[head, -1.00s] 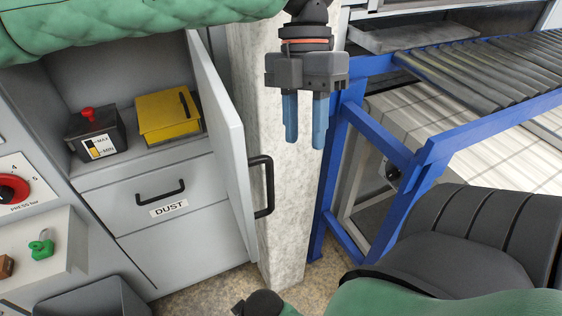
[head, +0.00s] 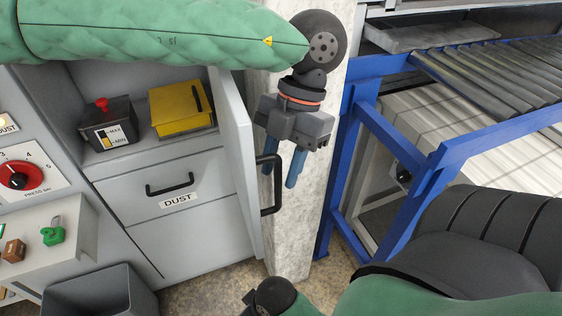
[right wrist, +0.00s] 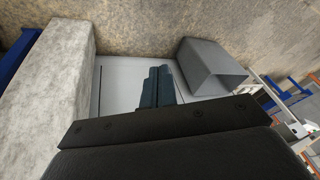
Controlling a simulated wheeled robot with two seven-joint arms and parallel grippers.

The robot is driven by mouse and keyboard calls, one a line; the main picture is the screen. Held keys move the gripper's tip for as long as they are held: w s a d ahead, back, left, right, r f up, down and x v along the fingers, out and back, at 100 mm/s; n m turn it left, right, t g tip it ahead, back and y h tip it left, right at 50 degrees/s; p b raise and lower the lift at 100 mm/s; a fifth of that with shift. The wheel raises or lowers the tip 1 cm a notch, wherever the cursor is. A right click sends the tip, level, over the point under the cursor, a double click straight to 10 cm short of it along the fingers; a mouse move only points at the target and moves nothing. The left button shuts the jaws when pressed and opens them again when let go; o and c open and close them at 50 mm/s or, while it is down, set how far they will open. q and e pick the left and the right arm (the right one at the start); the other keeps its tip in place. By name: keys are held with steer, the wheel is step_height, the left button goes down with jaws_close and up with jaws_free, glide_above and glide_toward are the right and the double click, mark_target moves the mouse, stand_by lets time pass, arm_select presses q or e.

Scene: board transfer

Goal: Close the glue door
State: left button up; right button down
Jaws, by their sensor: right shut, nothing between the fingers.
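The glue door (head: 237,165) is a light grey panel that stands open at the right side of the cabinet compartment, nearly edge-on in the head view. Its black handle (head: 279,187) is on the side facing the pillar. My left gripper (head: 279,178) is open and points down at the handle. The handle's upright bar shows between its blue fingers in the picture; I cannot tell whether they touch it. My right gripper (right wrist: 158,88) is shut and empty in the right wrist view, in front of a light grey cabinet panel.
The open compartment holds a black box with a red knob (head: 108,125) and a yellow box (head: 180,112). Below is the DUST drawer (head: 168,185). A pale pillar (head: 318,150) stands behind the door, beside a blue conveyor frame (head: 425,190). A grey bin (head: 95,290) sits on the floor.

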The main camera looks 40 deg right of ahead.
mark_target(250, 177)
arm_select(q)
steer(key=shift+a+f, duration=0.1)
steer(key=shift+f, duration=0.15)
arm_select(e)
steer(key=shift+d, duration=0.1)
steer(key=shift+s, duration=0.1)
arm_select(q)
jaws_close()
